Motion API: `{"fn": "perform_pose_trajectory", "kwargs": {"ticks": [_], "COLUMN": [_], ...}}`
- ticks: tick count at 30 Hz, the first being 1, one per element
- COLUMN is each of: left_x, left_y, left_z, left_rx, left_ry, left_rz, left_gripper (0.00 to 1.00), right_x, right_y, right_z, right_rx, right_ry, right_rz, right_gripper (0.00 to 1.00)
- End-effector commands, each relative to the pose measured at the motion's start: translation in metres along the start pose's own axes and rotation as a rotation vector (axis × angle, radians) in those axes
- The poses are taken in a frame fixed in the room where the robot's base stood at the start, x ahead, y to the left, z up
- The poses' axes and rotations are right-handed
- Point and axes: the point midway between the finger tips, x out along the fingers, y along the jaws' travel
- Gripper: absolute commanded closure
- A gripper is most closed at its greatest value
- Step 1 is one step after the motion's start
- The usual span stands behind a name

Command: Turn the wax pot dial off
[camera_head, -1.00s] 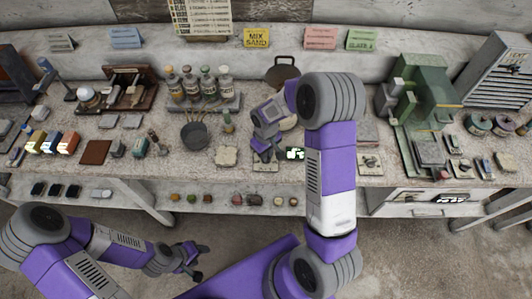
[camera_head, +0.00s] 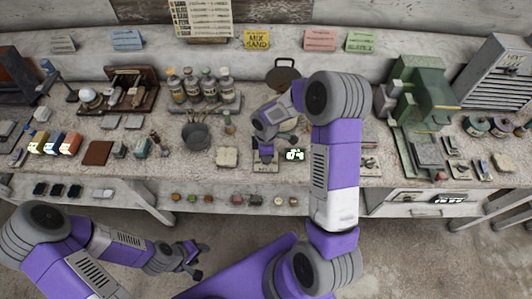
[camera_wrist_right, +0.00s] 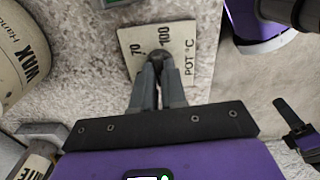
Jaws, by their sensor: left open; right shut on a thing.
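The dial plate (camera_wrist_right: 203,45) is a pale square marked "70", "100" and "POT °C" in the right wrist view. In the head view it is a small plate (camera_head: 266,169) near the bench's front edge. My right gripper (camera_wrist_right: 160,82) points down at the plate and is shut on the dark dial knob (camera_wrist_right: 161,57), mostly hidden between its fingertips. It also shows in the head view (camera_head: 266,158). A cylinder labelled "WAX" (camera_wrist_right: 17,55) stands at the left of the wrist view. My left gripper (camera_head: 198,260) is open and empty, low in front of the bench.
A green machine (camera_head: 425,90) stands at the right.

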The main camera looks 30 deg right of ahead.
Motion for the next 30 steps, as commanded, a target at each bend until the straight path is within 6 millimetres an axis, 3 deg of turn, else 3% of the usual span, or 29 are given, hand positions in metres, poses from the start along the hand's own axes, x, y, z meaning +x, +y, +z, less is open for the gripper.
{"fn": "perform_pose_trajectory", "kwargs": {"ticks": [12, 28, 29, 30], "left_x": [-0.0061, -0.0064, -0.0064, -0.0064], "left_y": [0.0023, 0.0024, 0.0024, 0.0024], "left_z": [0.0002, 0.0003, 0.0003, 0.0003], "left_rx": [0.0, 0.0, 0.0, 0.0], "left_ry": [0.0, 0.0, 0.0, 0.0], "left_rz": [0.0, 0.0, 0.0, 0.0], "left_gripper": [0.48, 0.48, 0.48, 0.48], "right_x": [0.0007, 0.001, 0.001, 0.001], "right_y": [-0.0009, -0.0008, -0.0008, -0.0008], "right_z": [0.0014, 0.0015, 0.0015, 0.0015], "right_rx": [-0.18, -0.206, -0.206, -0.205], "right_ry": [-0.003, -0.003, -0.003, -0.003], "right_rz": [-0.004, -0.003, -0.003, -0.003], "right_gripper": [1.0, 1.0, 0.87, 0.81]}}
